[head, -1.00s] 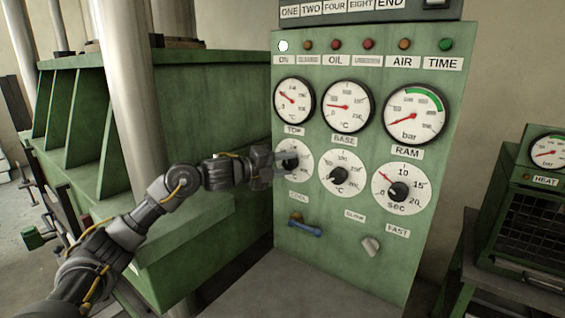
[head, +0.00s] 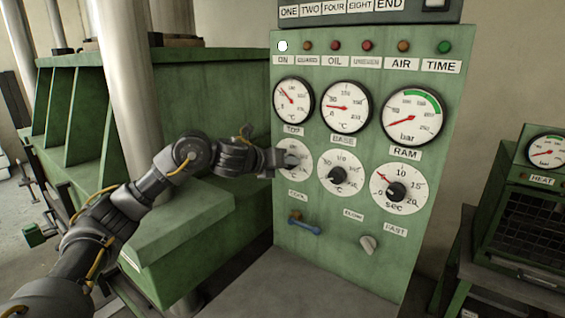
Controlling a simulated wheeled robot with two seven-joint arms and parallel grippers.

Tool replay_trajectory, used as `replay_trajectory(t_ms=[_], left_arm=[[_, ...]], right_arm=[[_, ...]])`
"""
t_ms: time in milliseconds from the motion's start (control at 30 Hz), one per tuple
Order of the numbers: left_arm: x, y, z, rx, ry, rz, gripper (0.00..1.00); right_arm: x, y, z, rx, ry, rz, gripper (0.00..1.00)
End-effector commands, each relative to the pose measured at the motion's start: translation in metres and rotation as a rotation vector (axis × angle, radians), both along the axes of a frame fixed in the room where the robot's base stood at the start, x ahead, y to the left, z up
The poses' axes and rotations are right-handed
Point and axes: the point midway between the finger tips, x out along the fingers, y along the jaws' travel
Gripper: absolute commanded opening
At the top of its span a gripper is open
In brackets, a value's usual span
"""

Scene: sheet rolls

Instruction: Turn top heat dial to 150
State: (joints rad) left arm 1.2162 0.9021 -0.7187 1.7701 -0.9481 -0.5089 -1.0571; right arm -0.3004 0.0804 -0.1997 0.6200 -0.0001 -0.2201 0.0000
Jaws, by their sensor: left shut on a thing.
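The top heat dial (head: 297,177) is the left one in the lower row of dials on the green panel (head: 330,260), below the gauge labelled TOP. My left gripper (head: 287,159) reaches in from the left and is shut on the dial's knob. The fingers hide most of the knob and part of the scale, so I cannot read its setting. The top gauge (head: 294,101) has a red needle pointing up and left. My right gripper is not in view.
The base dial (head: 342,172) and the seconds dial (head: 399,188) sit to the right. Below are a blue-handled lever (head: 304,226) and a pale knob (head: 369,244). The green press (head: 190,110) stands close behind my left arm. A heater box (head: 530,220) is at far right.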

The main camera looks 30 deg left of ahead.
Motion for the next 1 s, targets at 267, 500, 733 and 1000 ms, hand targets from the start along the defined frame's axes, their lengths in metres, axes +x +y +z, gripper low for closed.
replay_trajectory(t_ms=[267,500,733,1000], left_arm=[[-0.0006,-0.0018,-0.0019,0.165,-0.019,-0.003,0.15],[-0.0006,-0.0021,-0.0023,0.233,-0.028,-0.003,0.15],[-0.0006,-0.002,-0.0028,0.252,-0.029,-0.003,0.15],[-0.0007,-0.0021,-0.0029,0.251,-0.029,-0.003,0.15]], right_arm=[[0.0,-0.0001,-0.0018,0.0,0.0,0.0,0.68],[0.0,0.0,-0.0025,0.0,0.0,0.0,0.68],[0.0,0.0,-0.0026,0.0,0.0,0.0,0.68],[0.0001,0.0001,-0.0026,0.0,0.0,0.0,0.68]])
